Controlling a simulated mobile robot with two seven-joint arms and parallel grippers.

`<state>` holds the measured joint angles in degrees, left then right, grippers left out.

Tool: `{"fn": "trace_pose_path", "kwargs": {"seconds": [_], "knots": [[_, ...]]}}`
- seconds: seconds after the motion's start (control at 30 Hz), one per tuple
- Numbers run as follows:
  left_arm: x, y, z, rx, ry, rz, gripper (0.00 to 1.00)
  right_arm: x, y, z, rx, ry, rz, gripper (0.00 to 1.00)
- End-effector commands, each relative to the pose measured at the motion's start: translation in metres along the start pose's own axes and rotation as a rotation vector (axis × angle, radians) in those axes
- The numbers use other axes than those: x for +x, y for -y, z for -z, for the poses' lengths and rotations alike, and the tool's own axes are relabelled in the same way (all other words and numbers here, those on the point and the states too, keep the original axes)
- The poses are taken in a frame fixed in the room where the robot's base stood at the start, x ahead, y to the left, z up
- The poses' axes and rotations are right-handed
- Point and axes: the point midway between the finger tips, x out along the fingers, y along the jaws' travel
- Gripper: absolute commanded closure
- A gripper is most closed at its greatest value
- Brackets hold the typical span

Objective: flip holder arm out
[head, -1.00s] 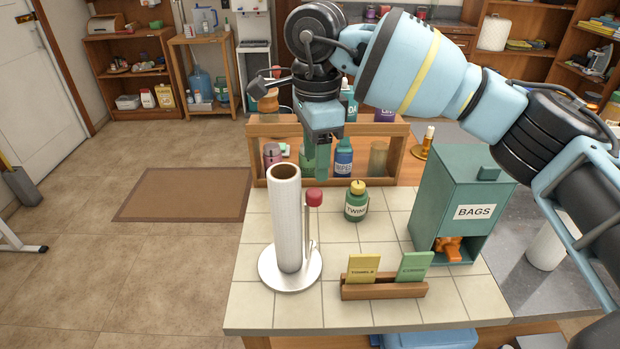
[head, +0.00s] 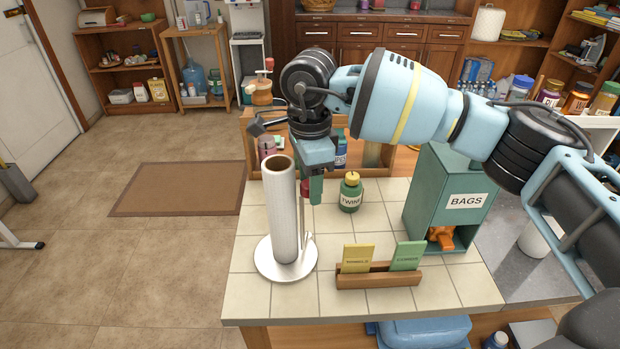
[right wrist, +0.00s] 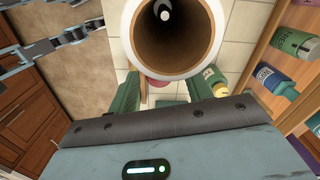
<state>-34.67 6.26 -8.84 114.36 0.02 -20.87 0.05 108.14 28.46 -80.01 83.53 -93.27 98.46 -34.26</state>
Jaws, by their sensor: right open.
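The paper towel holder stands on the tiled counter with a round white base (head: 270,262) and an upright white roll (head: 283,215) on it. Its slim arm (head: 307,225) rises beside the roll's right side, with a red knob (head: 305,188) on top. My right gripper (head: 313,188) points down at the knob and partly hides it. In the right wrist view the green fingers (right wrist: 165,90) are apart, with part of the red knob (right wrist: 158,82) showing between them below the roll's open top (right wrist: 208,60). I cannot tell if they touch it. My left gripper is not in view.
A twine bottle (head: 350,195) stands right of the gripper. A green bags box (head: 435,195) stands farther right, under my arm. A wooden card rack (head: 380,279) is in front. A wooden shelf (head: 372,155) with bottles stands behind.

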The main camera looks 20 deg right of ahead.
Motion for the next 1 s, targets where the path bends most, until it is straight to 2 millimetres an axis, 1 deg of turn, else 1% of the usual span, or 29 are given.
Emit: {"fn": "trace_pose_path", "kwargs": {"seconds": [0.23,0.5,0.57,0.6,0.83,1.0], "knots": [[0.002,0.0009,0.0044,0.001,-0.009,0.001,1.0,0.0009,-0.0001,0.0001,0.0,0.0,0.0,0.5],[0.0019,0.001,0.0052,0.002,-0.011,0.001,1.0,0.0007,-0.0001,-0.0001,0.0,0.0,-0.001,0.85],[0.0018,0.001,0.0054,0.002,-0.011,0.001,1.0,0.0006,-0.0001,-0.0001,0.0,0.0,-0.001,0.93],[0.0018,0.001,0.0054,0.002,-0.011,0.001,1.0,0.0006,-0.0001,-0.0001,0.0,0.0,-0.001,0.95],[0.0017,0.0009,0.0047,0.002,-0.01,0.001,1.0,0.0007,-0.0003,0.0012,-0.024,0.001,-0.001,0.95],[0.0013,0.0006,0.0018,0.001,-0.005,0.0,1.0,0.0012,-0.0006,0.0048,-0.094,0.001,-0.001,0.95]]}}
